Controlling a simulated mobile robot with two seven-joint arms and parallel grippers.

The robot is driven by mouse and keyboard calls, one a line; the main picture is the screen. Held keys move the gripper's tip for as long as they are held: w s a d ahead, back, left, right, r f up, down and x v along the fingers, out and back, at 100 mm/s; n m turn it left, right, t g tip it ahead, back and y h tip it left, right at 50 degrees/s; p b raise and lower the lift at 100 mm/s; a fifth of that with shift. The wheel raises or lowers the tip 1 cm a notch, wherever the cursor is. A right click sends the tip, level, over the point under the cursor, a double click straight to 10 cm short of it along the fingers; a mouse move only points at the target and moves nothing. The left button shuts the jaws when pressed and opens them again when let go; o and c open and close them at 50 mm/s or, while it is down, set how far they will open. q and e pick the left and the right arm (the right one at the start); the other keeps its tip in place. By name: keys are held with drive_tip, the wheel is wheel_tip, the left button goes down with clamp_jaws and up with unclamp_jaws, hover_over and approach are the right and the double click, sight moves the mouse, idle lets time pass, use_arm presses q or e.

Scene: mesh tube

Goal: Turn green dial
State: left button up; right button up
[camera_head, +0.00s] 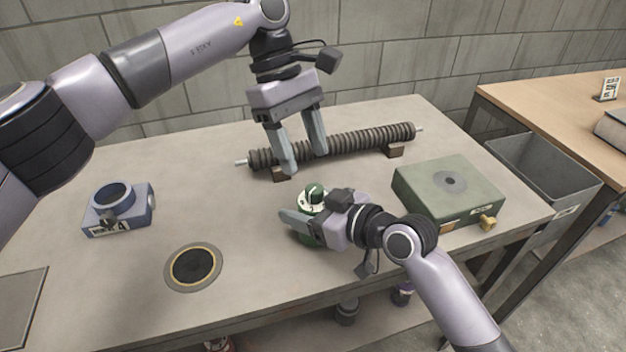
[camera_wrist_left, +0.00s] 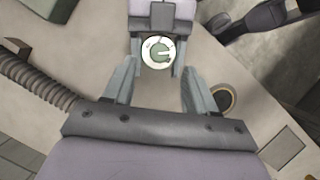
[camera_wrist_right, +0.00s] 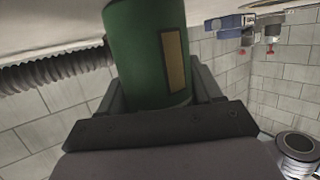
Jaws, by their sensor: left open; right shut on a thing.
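The green dial (camera_head: 314,192) sits on top of a green cylinder, with a white marked ring around it. It also shows in the left wrist view (camera_wrist_left: 157,50), between and beyond the left fingers. My right gripper (camera_head: 300,226) is shut on the green cylinder's body, which fills the space between its fingers in the right wrist view (camera_wrist_right: 147,55). My left gripper (camera_head: 305,160) is open and empty, pointing down above and behind the dial, near the ribbed tube. It is apart from the dial.
A ribbed tube (camera_head: 350,143) lies on supports at the back. A green box (camera_head: 448,190) with a brass knob stands right, a blue device (camera_head: 118,208) left. A round ringed opening (camera_head: 194,266) is in the front of the table. A grey bin (camera_head: 545,170) stands beyond the right edge.

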sight(314, 188)
use_arm(q)
drive_tip(key=x, duration=0.6)
drive_tip(key=shift+f, duration=0.1)
drive_tip(key=shift+c, duration=0.4)
clamp_jaws()
